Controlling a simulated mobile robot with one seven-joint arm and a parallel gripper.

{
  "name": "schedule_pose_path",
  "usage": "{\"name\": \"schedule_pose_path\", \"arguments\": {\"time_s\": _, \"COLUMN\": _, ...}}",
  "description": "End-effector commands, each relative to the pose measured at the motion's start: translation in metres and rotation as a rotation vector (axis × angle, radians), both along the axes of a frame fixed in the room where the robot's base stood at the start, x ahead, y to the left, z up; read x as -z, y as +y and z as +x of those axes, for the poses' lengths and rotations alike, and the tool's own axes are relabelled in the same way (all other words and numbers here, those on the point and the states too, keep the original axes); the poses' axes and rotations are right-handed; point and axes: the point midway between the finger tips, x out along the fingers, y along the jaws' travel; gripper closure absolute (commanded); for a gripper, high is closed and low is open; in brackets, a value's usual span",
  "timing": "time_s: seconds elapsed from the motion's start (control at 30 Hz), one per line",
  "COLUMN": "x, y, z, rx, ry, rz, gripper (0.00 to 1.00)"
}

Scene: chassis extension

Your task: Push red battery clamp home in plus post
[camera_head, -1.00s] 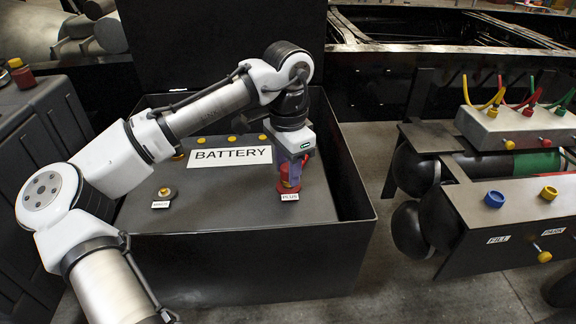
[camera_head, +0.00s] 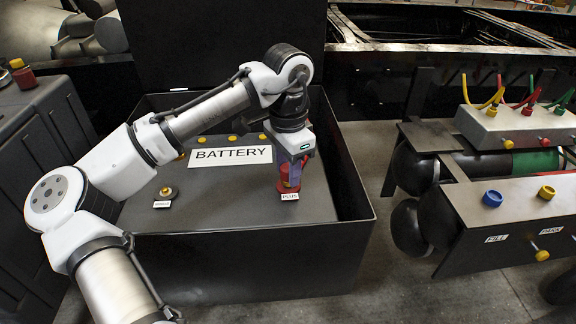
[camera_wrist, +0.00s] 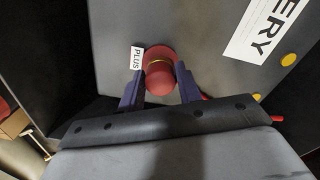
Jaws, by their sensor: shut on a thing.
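The red battery clamp (camera_head: 284,186) is at the plus post, beside the PLUS label (camera_head: 290,197), on the right part of the battery top (camera_head: 230,205). My gripper (camera_head: 293,172) points down over it, with its purple fingers on both sides of the clamp. In the wrist view the red clamp (camera_wrist: 160,72) shows a round body with a yellowish ring, between the two fingertips of my gripper (camera_wrist: 160,84). The gripper is shut on the clamp. The post itself is hidden by the clamp, so its seating depth cannot be told.
The minus post (camera_head: 165,193) stands bare on the left of the battery top. The box wall (camera_head: 300,245) rises around the battery, with its lid (camera_head: 220,45) upright behind. A red piece (camera_head: 24,78) sits on the dark case at left. Valves and hoses stand at right.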

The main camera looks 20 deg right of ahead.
Motion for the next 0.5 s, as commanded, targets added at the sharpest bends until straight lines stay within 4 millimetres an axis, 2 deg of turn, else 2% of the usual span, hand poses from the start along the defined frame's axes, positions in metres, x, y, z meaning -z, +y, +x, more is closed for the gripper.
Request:
{"name": "schedule_pose_path", "arguments": {"time_s": 0.43, "x": 0.0093, "y": 0.0000, "z": -0.0002, "rx": 0.000, "ry": 0.001, "rz": 0.000, "gripper": 0.86}}
{"name": "schedule_pose_path", "arguments": {"time_s": 0.47, "x": 0.0090, "y": 0.0000, "z": -0.0001, "rx": 0.000, "ry": 0.001, "rz": 0.000, "gripper": 0.63}}
{"name": "schedule_pose_path", "arguments": {"time_s": 0.5, "x": 0.0088, "y": 0.0000, "z": -0.0001, "rx": 0.000, "ry": 0.001, "rz": 0.000, "gripper": 0.58}}
